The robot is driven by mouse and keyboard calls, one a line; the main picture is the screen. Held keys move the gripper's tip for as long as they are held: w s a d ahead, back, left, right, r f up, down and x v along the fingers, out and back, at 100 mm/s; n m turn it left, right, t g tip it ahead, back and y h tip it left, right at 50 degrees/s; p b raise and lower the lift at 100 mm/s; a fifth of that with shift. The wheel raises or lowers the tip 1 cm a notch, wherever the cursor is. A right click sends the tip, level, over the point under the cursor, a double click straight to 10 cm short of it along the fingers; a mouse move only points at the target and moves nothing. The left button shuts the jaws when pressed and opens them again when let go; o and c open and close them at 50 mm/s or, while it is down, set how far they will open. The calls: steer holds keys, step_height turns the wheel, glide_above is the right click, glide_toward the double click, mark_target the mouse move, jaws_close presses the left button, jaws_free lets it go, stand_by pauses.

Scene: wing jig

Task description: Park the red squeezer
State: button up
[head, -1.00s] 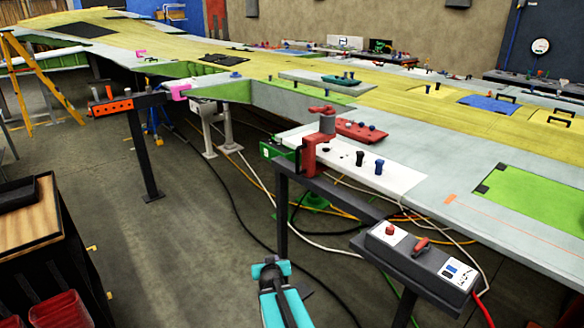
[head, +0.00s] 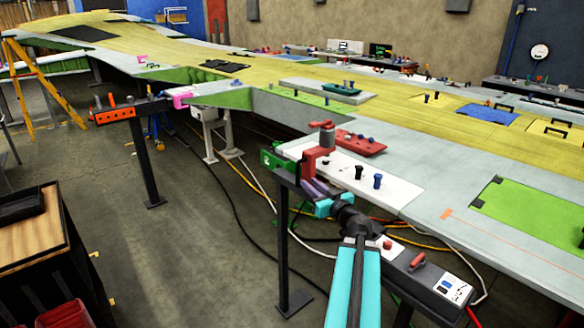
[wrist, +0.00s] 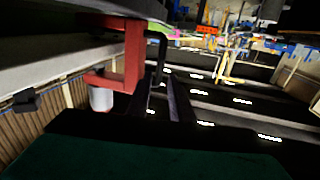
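The red squeezer (head: 313,160), a C-shaped red frame with a grey cylinder on top, sits at the near edge of the wing by a white plate. In the wrist view its red frame (wrist: 133,55) and bent black handle (wrist: 156,52) show close ahead. My gripper (head: 314,187) is just below and in front of the squeezer in the head view. In the wrist view its two dark fingers (wrist: 162,98) stand apart, with the handle's lower end at the gap between them. Whether they touch it I cannot tell.
A white plate (head: 395,190) with dark knobs lies right of the squeezer. A grey box (head: 425,270) with a red handle stands on a post below my arm. An orange rack (head: 113,115) on a post is at the left.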

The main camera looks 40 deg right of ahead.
steer(key=shift+s+r, duration=0.1)
steer(key=shift+s, duration=0.05)
stand_by(0.3)
steer(key=p+x, duration=0.2)
steer(key=x, duration=1.1)
steer(key=shift+w, duration=0.4)
steer(key=shift+c, duration=0.3)
jaws_close()
steer(key=shift+w, duration=0.15)
